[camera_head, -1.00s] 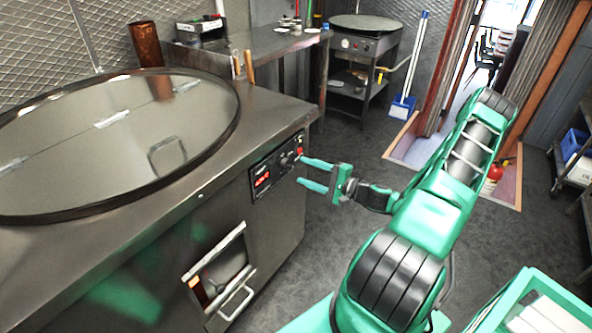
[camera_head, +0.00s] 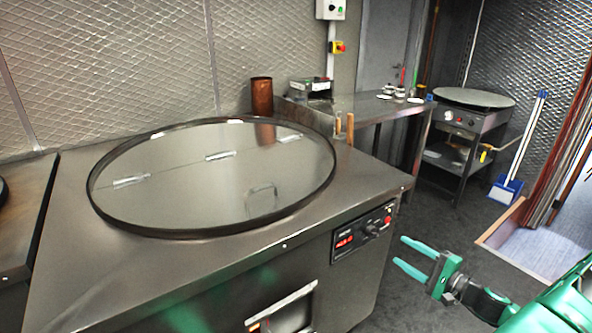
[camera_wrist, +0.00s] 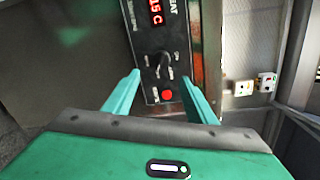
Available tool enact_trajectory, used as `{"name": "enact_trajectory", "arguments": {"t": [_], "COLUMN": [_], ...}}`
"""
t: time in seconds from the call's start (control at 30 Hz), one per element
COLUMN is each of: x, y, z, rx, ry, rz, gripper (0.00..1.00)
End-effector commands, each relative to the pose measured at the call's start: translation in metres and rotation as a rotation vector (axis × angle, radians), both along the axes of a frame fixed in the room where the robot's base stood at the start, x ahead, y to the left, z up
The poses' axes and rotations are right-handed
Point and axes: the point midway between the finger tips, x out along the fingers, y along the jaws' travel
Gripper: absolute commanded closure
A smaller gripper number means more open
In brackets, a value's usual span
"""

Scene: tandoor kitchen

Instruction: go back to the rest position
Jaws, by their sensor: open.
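My gripper (camera_head: 414,258) is green with two straight fingers. It is at the lower right of the head view, in front of the tandoor's control panel (camera_head: 362,232). The fingers are spread apart with nothing between them. In the wrist view the open fingers (camera_wrist: 160,95) frame the same panel, with its red digits, a black knob (camera_wrist: 166,66) and a red button (camera_wrist: 167,95). The fingers look apart from the panel, but the exact gap is hard to tell. Part of my green arm shows at the right edge of the head view.
The steel tandoor counter (camera_head: 75,265) with its round lid (camera_head: 215,175) fills the left and middle. A side table (camera_head: 365,108) and a round griddle (camera_head: 474,98) stand behind. A blue dustpan (camera_head: 506,189) stands by the doorway. Dark floor is free beyond my gripper.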

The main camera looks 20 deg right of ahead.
Motion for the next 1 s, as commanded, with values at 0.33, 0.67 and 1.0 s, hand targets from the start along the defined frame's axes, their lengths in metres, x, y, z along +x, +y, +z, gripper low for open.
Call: {"name": "enact_trajectory", "arguments": {"t": [0.33,0.67,1.0], "x": [-0.008,-0.049,-0.097], "y": [0.051,0.096,0.102], "z": [0.001,0.004,0.033], "rx": [-0.177,-0.458,-0.73], "ry": [0.117,0.335,0.563], "rz": [0.257,0.604,0.833], "gripper": [0.49,0.49,0.49]}}
